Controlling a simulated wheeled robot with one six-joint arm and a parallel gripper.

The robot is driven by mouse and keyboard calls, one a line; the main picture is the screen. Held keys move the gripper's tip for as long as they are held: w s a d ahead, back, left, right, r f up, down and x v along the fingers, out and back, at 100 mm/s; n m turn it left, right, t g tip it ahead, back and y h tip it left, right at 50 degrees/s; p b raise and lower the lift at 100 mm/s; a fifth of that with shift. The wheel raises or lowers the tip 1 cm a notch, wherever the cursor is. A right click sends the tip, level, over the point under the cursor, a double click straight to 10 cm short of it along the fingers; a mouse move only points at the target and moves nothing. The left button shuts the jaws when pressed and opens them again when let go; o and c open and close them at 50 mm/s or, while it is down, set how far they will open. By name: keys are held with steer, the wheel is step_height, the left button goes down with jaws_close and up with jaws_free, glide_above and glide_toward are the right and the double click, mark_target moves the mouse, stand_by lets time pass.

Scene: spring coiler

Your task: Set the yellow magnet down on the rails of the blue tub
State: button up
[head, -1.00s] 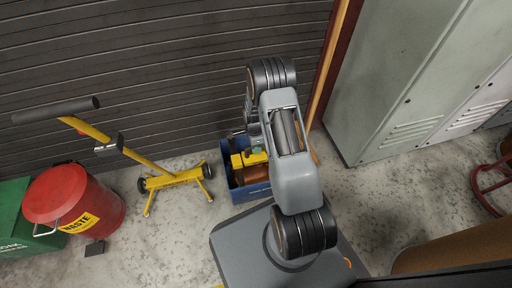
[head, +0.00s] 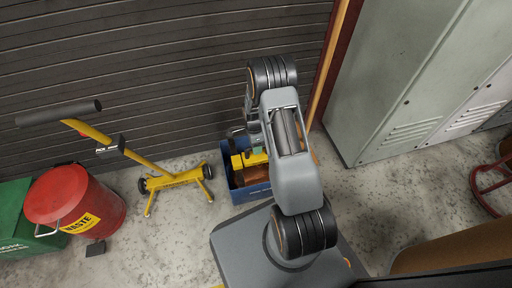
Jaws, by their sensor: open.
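The blue tub (head: 251,193) stands on the concrete floor in the middle of the head view, partly hidden behind my arm. The yellow magnet (head: 254,159) is at the tub, low over its opening or on its rails; I cannot tell if it touches them. Brown, copper-coloured material (head: 256,174) shows inside the tub. My gripper (head: 238,140) is above the tub's far left part, mostly hidden by my arm. It is open, and a small gap seems to lie between it and the magnet.
A yellow wheeled trolley (head: 175,179) with a long handle stands left of the tub. A red waste bin (head: 72,205) and a green box (head: 22,222) are further left. A ribbed shutter wall (head: 150,60) is behind, grey lockers (head: 405,90) at right.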

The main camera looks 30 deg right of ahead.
steer(key=p+v, duration=0.4)
steer(key=v, duration=0.8)
steer(key=s+a+r+n+t+p, duration=0.1)
steer(key=s+a+r+n+p, duration=0.15)
steer(key=r+p, duration=0.65)
steer(key=s+a+r+n+t+p, duration=0.1)
steer(key=r+n+p, duration=0.25)
steer(key=r, duration=1.05)
steer(key=s+a+r+n+t+p, duration=0.1)
steer(key=s+a+r+n+p, duration=0.3)
steer(key=r, duration=0.8)
steer(key=s+a+r+n+t+p, duration=0.1)
steer(key=s+r+n+p, duration=0.4)
steer(key=r+p, duration=0.3)
steer(key=s+a+r+n+t+p, duration=0.1)
steer(key=s+r+n+t+p, duration=0.1)
steer(key=s+r+n+p, duration=0.3)
steer(key=shift+w+a+r+p+v, duration=0.6)
steer(key=shift+p+v, duration=1.35)
steer(key=shift+v, duration=3.05)
steer(key=shift+w+d+f, duration=0.15)
steer(key=shift+w+f, duration=0.05)
steer(key=shift+f, duration=0.1)
